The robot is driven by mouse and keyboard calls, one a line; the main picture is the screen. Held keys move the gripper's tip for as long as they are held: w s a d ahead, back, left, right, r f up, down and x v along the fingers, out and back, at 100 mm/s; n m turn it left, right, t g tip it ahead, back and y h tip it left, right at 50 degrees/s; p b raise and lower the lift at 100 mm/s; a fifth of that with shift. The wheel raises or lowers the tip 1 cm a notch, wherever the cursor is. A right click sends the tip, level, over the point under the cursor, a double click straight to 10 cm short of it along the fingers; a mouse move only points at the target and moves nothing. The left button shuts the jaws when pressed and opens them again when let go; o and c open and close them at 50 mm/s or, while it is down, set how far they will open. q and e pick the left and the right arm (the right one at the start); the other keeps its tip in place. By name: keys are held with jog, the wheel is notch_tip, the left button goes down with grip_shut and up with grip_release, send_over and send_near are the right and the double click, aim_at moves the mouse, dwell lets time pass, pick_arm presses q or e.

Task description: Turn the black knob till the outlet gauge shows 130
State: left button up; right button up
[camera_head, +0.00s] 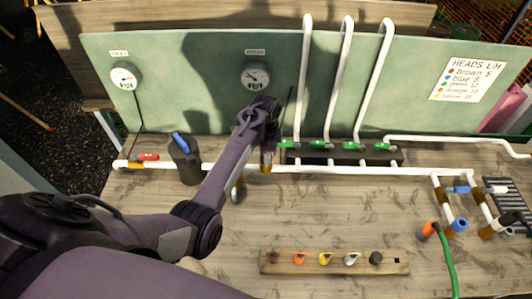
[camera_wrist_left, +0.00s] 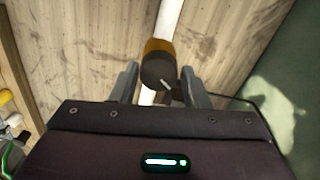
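My right gripper is not in view.
The inlet gauge (camera_head: 125,76) is on the board at left. A dark cylinder with a blue lever (camera_head: 182,142) stands left of my forearm. Green valves (camera_head: 322,146) line the pipe at right. A wooden strip (camera_head: 335,262) with several small heads lies in front.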

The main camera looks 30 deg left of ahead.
pick_arm(q)
jog(key=o, duration=0.3)
notch_tip(320, 180, up, 7)
jog(key=shift+f+b, duration=0.1)
jog(key=shift+b, duration=1.15)
jog(key=shift+r, duration=0.5)
